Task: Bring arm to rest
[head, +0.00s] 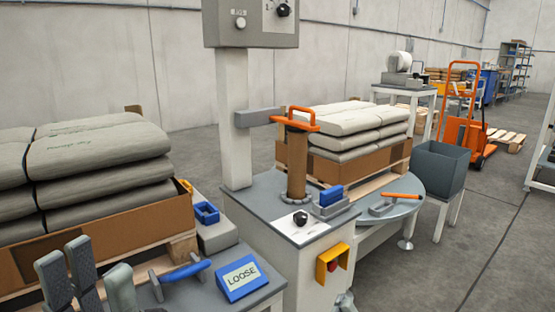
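The palletizer arm is a grey bar (256,117) reaching right from the white column (233,130). An orange handle (297,113) sits at its end, on top of a brown upright cylinder (297,163) standing on the grey cabinet top. My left gripper (92,272) is at the lower left, fingers up and apart, with nothing visible between them. It is well apart from the orange handle, in front of the left sack stack.
Grey sacks (85,155) fill a cardboard tray at left; another sack stack (345,130) stands behind the cylinder. A blue LOOSE sign (242,279) and blue-handled tool (180,272) lie near my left gripper. An orange-handled tool (398,197) lies on the round table (412,205).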

